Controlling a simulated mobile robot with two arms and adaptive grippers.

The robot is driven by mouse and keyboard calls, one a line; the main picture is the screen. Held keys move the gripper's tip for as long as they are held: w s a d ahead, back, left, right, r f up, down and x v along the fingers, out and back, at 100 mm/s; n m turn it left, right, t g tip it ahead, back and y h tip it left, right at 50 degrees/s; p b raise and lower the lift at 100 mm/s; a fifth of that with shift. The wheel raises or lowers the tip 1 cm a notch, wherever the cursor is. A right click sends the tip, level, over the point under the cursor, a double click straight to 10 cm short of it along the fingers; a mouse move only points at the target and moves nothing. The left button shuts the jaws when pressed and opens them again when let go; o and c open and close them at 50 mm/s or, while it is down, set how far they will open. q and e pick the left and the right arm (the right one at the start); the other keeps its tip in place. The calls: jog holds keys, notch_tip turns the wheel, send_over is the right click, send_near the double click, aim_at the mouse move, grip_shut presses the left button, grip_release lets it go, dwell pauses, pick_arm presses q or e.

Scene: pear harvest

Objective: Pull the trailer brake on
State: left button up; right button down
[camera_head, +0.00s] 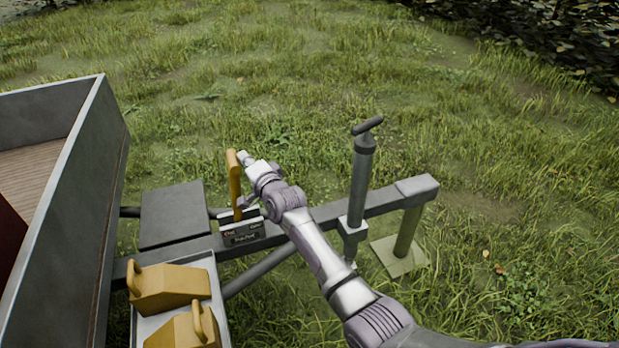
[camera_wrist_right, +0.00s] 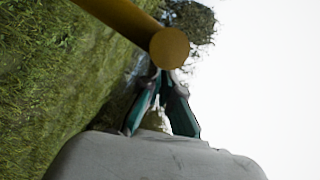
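The trailer brake lever (camera_head: 235,182) is a yellow handle standing nearly upright from a dark labelled bracket (camera_head: 241,233) on the grey drawbar. My right gripper (camera_head: 245,158) is just to the right of the lever's upper end. In the right wrist view the lever (camera_wrist_right: 120,18) crosses the top, its round end towards the camera. There the right gripper's fingers (camera_wrist_right: 161,78) converge to nearly touching tips just below that end. They look shut, with the lever not between them; contact cannot be told. My left gripper is not in view.
The grey trailer box (camera_head: 60,225) stands at the left. A tray (camera_head: 140,326) with two yellow wedge blocks (camera_head: 170,288) is in front of the drawbar (camera_head: 380,199). A jack post with a T-handle (camera_head: 362,165) rises right of the lever. Grass beyond is open.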

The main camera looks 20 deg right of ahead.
jog(key=shift+s+a, duration=0.15)
jog(key=shift+a, duration=0.4)
jog(key=d+v, duration=0.1)
jog(key=v, duration=1.1)
